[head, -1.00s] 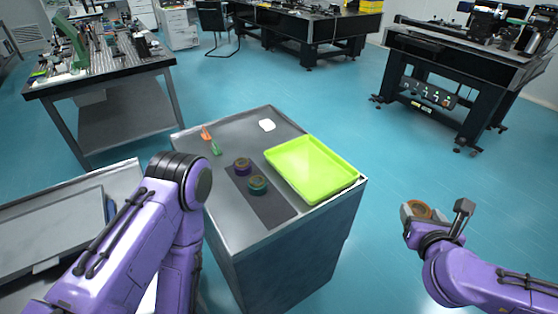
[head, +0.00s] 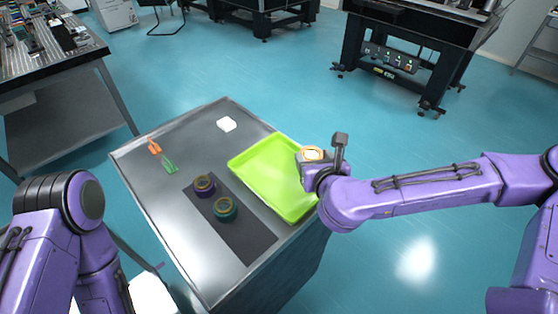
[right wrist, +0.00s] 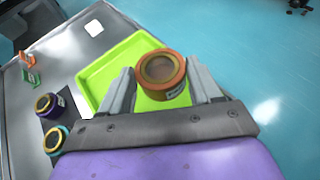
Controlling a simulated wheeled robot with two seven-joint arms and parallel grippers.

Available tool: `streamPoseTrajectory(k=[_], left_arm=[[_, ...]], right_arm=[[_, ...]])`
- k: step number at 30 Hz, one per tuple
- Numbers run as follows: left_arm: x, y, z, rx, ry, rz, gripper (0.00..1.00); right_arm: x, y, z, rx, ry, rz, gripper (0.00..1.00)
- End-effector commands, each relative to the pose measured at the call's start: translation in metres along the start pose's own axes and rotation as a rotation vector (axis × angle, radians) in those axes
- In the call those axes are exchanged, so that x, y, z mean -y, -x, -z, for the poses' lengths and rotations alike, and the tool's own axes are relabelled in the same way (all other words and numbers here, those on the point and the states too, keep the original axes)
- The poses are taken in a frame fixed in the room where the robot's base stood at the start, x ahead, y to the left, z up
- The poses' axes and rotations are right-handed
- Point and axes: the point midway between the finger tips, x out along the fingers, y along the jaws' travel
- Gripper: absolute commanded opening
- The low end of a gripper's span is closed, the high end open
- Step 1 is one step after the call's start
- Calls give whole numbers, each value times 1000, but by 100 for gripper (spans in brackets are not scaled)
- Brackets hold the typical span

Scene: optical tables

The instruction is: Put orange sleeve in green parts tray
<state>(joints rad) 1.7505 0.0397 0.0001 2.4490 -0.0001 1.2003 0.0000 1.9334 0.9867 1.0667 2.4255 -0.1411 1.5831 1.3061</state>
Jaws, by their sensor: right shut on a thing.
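The orange sleeve (right wrist: 162,78) is a short ring with a pale label, held between the fingers of my right gripper (right wrist: 163,95). In the head view the sleeve (head: 312,154) shows at the tip of the right gripper (head: 320,165), over the right edge of the tray. The green parts tray (head: 246,160) is a shallow, empty-looking bright green tray on the grey cabinet top. In the right wrist view the tray (right wrist: 92,75) lies below and behind the sleeve. My left arm is at the lower left of the head view; its gripper is out of sight.
A purple sleeve (head: 204,185) and a teal sleeve (head: 225,209) stand on a dark mat (head: 247,240) left of the tray. An orange clip (head: 154,147), a green clip (head: 170,167) and a white block (head: 227,124) lie farther back on the cabinet top (head: 190,140).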

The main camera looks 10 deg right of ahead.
Motion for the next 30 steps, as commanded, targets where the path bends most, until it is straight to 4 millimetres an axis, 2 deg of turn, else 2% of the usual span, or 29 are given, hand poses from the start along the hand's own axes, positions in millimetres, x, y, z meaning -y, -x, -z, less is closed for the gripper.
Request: streamPoseTrajectory(k=[1,4,8,11,14,22,24,27,30], left_arm=[[1,5,2,1,0,1,64],[1,9,3,1,-1,1,64],[2,13,5,2,0,1,64],[2,14,4,3,-1,2,64],[1,7,2,3,-1,2,64],[-1,-13,-6,1,0,1,64],[-2,-28,-12,1,0,1,64],[-3,-37,-16,2,-1,1,64],[-3,-40,-17,2,-1,1,64]], right_arm=[[-20,16,-8,12,9,-3,26],[-45,46,-10,20,-3,34,26],[-60,78,-6,20,-33,99,26],[-63,86,-3,11,-56,142,26],[-61,69,2,3,-71,164,26],[-61,-21,6,-1,-71,168,26],[-62,-41,22,-1,-68,165,26],[-63,-61,30,0,-68,163,26],[-63,-71,33,1,-68,162,26]])
